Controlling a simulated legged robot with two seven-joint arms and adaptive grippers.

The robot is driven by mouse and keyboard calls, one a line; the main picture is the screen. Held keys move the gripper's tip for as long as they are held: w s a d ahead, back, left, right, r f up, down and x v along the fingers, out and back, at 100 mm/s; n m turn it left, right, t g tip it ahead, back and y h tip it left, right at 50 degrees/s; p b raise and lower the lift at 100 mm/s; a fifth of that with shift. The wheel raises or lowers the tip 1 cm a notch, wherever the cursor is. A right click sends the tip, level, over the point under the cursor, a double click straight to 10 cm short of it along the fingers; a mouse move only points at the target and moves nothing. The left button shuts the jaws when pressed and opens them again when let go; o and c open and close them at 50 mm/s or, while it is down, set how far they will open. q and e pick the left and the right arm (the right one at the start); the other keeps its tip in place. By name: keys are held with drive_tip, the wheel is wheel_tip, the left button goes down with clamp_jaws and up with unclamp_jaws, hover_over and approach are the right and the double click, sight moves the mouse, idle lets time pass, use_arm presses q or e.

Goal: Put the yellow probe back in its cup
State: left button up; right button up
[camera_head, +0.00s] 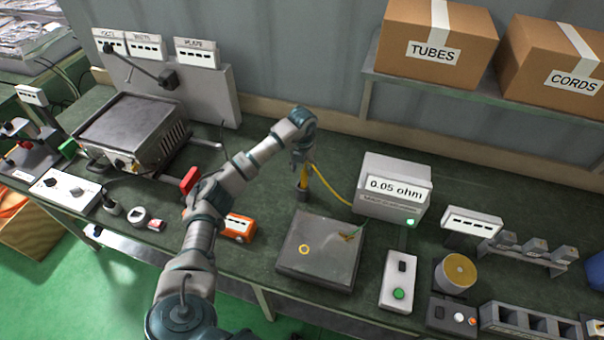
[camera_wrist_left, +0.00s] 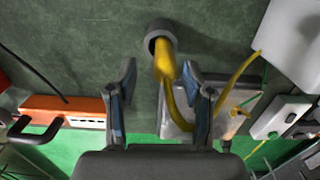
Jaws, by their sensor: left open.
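The yellow probe (camera_wrist_left: 166,68) stands with one end inside the round mouth of a small dark grey cup (camera_wrist_left: 150,42). In the head view the probe (camera_head: 304,177) shows just below my left gripper (camera_head: 302,158), with the cup (camera_head: 301,194) under it. In the left wrist view my left gripper (camera_wrist_left: 159,72) is open, one finger on each side of the probe, with a visible gap at the left finger. The right finger is close to the probe; I cannot tell whether they touch. My right gripper is not in view.
A yellow cable (camera_head: 333,188) runs from the probe to the grey 0.05 ohm box (camera_head: 375,207). A flat grey plate (camera_head: 318,262) lies in front of the cup. An orange meter (camera_head: 239,228) sits to the left. Green bench top is clear behind the cup.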

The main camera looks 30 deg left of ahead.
use_arm(q)
drive_tip(key=r, duration=0.7)
drive_tip(key=shift+s+d, duration=0.15)
drive_tip(key=shift+d, duration=0.05)
drive_tip(key=shift+a+r, duration=0.15)
drive_tip(key=shift+r, duration=0.35)
drive_tip(key=shift+a, duration=0.1)
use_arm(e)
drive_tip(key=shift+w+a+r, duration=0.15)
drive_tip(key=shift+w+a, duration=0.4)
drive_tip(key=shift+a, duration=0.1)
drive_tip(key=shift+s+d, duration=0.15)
